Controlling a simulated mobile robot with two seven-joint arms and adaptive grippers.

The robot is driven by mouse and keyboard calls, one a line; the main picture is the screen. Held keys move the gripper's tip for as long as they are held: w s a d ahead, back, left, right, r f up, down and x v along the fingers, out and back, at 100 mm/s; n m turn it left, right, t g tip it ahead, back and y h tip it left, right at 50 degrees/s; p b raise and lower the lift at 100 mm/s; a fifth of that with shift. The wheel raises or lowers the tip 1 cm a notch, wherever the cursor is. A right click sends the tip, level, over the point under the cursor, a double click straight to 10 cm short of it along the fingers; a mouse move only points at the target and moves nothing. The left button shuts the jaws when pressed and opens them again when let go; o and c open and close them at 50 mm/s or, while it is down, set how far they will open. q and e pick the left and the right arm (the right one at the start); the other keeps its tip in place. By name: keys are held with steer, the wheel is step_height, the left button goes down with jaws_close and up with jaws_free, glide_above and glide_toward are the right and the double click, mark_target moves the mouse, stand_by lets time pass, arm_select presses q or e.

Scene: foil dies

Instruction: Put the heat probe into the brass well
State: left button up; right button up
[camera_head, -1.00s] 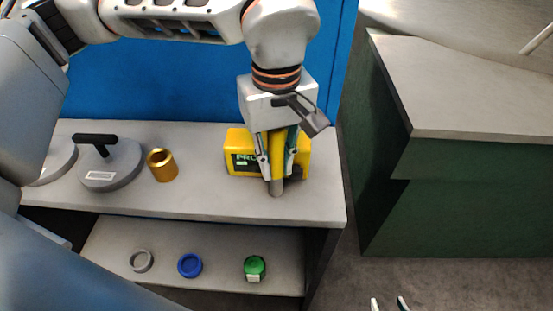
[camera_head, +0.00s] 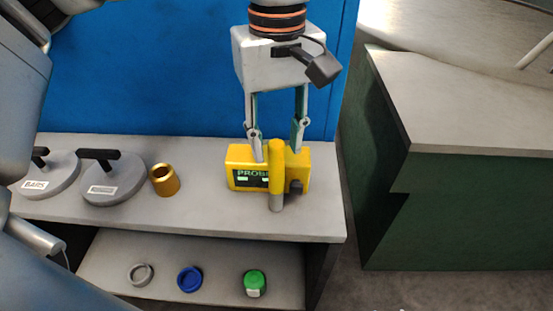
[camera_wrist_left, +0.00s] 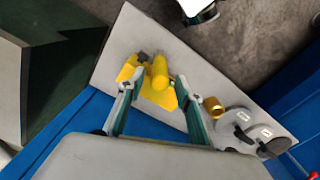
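The heat probe (camera_head: 276,170) has a thick yellow handle and a grey lower end. It stands upright at the front of the yellow box marked PROBE (camera_head: 240,180), and it also shows in the wrist view (camera_wrist_left: 159,72). My left gripper (camera_head: 277,152) is above the box, fingers spread wide on either side of the probe's top with gaps. In the wrist view the open fingers (camera_wrist_left: 154,84) point at the box and probe. The brass well (camera_head: 165,180) is a hollow gold cylinder on the bench, left of the box. My right gripper does not show clearly.
Two grey discs with black handles (camera_head: 113,178) stand left of the well on the grey bench (camera_head: 215,215). The lower shelf holds a grey ring (camera_head: 140,274), a blue ring (camera_head: 190,279) and a green-lidded jar (camera_head: 254,282). A green cabinet (camera_head: 450,200) stands at the right.

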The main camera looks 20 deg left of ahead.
mark_target(277, 178)
arm_select(q)
steer(key=shift+o, duration=0.5)
step_height(277, 178, up, 3)
steer(key=shift+f, duration=0.1)
steer(key=f+m, duration=0.1)
steer(key=m, duration=0.2)
steer(key=f+m+p, duration=0.1)
steer(key=m, duration=0.1)
steer(key=shift+w+f, duration=0.25)
steer(key=shift+f, duration=0.1)
steer(key=f+m, duration=0.1)
steer(key=m, duration=0.2)
steer(key=shift+w+f+m, duration=0.1)
steer(key=shift+f+m, duration=0.3)
steer(key=shift+s+f, duration=0.2)
steer(key=shift+f, duration=3.75)
steer(key=shift+c, duration=0.5)
jaws_close()
